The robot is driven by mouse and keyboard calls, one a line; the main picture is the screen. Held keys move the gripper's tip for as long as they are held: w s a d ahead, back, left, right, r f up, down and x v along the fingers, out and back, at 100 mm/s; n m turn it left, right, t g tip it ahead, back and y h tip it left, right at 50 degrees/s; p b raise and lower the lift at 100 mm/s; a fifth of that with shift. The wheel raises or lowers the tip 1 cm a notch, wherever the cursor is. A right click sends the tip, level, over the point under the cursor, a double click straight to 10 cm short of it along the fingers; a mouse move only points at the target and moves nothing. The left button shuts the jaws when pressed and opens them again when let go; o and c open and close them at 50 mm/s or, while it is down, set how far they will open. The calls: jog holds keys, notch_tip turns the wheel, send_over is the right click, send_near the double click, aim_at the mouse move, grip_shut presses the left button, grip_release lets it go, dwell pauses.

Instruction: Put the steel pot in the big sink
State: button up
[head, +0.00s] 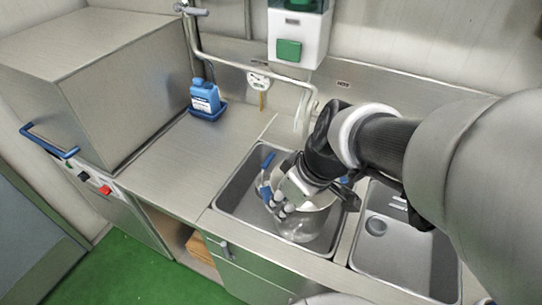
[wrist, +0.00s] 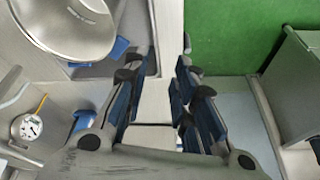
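The steel pot (head: 303,222) stands in the left sink basin (head: 228,202), which looks the wider of the two. My gripper (head: 272,196) is over the left side of this basin, beside the pot, and my wrist hides part of the pot's rim. In the wrist view the pot (wrist: 68,28) is at the upper left, outside the fingers, with a blue handle near the left finger. I cannot tell whether a finger touches the pot.
A smaller basin (head: 388,240) lies to the right under my arm. A blue bottle (head: 205,97) stands on the counter (head: 180,160) at the back left, near a big steel box (head: 100,85). A tap pipe (head: 250,68) arches behind the basins.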

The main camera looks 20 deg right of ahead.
jog(key=s+a+r+m+t+h, duration=0.1)
jog(key=s+r+m+h, duration=0.1)
jog(key=s+r+m, duration=0.3)
jog(key=s+r, duration=0.1)
jog(key=s, duration=0.2)
jog(key=shift+s+a, duration=0.15)
jog(key=shift+s, duration=0.15)
jog(key=shift+m, duration=0.3)
